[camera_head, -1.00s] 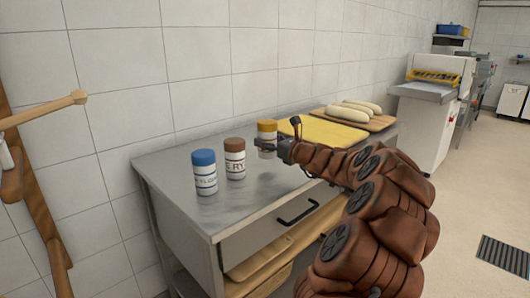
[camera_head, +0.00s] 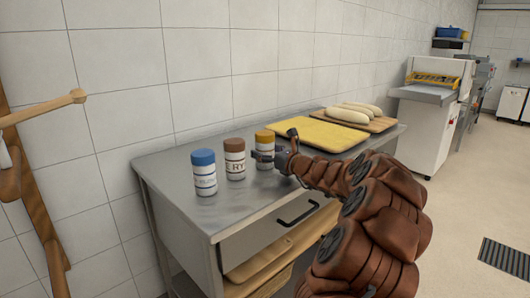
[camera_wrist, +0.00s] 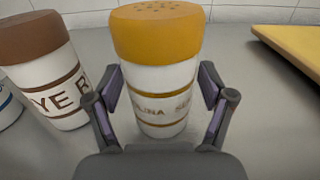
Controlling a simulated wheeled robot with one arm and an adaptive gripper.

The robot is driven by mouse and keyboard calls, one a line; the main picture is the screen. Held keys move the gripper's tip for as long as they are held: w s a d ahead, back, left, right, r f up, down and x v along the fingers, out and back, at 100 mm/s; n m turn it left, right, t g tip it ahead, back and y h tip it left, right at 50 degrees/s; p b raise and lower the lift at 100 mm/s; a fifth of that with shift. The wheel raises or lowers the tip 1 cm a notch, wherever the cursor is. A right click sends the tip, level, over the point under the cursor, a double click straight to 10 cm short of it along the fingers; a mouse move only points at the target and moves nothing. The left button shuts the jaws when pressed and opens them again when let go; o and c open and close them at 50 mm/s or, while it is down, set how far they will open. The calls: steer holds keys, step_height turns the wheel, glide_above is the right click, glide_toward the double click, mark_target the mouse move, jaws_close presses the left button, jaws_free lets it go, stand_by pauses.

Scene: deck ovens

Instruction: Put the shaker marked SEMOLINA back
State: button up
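The shaker marked SEMOLINA (camera_head: 265,148) has a white body and a mustard-yellow cap. It stands upright at the right end of a row of shakers on the steel worktop (camera_head: 215,208). In the wrist view, the SEMOLINA shaker (camera_wrist: 160,85) is between my finger pads, with part of its lettering readable. My gripper (camera_wrist: 160,92) has a finger on each side, the pads appearing to touch its body. My gripper (camera_head: 268,157) comes in from the right in the head view. The shaker's far side is hidden.
A brown-capped rye shaker (camera_head: 235,160) stands just left, then a blue-capped shaker (camera_head: 203,173). A yellow board (camera_head: 318,134) lies to the right, with loaves (camera_head: 347,116) on a wooden board behind. A tiled wall (camera_head: 230,75) bounds the back. The worktop's front is clear.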

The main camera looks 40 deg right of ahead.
steer(key=shift+r, duration=0.15)
steer(key=s+p, duration=0.1)
steer(key=s, duration=1.1)
steer(key=shift+a, duration=0.1)
stand_by(0.5)
